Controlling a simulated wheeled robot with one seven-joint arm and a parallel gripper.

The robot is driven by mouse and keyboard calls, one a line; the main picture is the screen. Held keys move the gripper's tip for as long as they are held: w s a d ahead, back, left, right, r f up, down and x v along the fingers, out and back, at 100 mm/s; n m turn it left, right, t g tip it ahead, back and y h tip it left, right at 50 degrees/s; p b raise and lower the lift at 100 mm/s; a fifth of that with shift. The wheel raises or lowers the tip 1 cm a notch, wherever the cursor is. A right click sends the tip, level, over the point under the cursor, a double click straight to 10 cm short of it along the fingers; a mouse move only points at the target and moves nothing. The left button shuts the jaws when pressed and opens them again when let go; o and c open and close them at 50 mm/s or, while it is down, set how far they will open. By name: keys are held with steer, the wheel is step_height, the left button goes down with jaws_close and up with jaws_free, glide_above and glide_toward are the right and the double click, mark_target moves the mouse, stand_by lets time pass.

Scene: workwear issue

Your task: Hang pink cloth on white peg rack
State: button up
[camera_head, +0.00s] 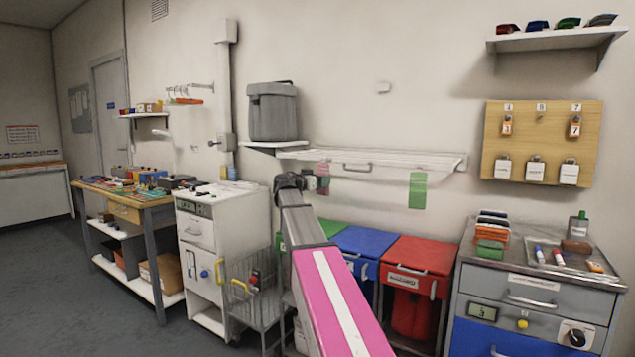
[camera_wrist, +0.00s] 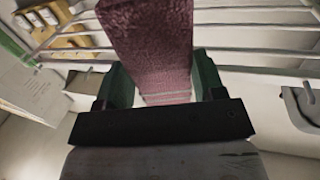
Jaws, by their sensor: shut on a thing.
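The pink cloth (camera_wrist: 148,38) runs from between my fingers to the top of the wrist view. In the head view a small part of the pink cloth (camera_head: 323,170) shows at the left end of the white rack (camera_head: 400,158). My gripper (camera_wrist: 163,78) is shut on the cloth, a green finger on each side. The rack's pale bars (camera_wrist: 245,52) show on both sides of the cloth in the wrist view. I cannot tell whether the cloth rests on a bar. In the head view my gripper (camera_head: 309,182) is small and partly hidden by my wrist.
A green cloth (camera_head: 417,190) hangs at the rack's right part. A grey bin (camera_head: 272,112) stands on a shelf just left of the rack. Blue (camera_head: 363,241) and red (camera_head: 418,254) lidded bins stand below. The wall above the rack is mostly bare.

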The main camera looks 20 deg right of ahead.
steer(key=shift+w+d+f, duration=0.2)
steer(key=shift+w+d, duration=0.5)
steer(key=shift+d, duration=0.2)
steer(key=shift+w+d+f, duration=0.2)
steer(key=shift+w+d, duration=0.5)
steer(key=shift+d, duration=0.15)
steer(key=o, duration=1.1)
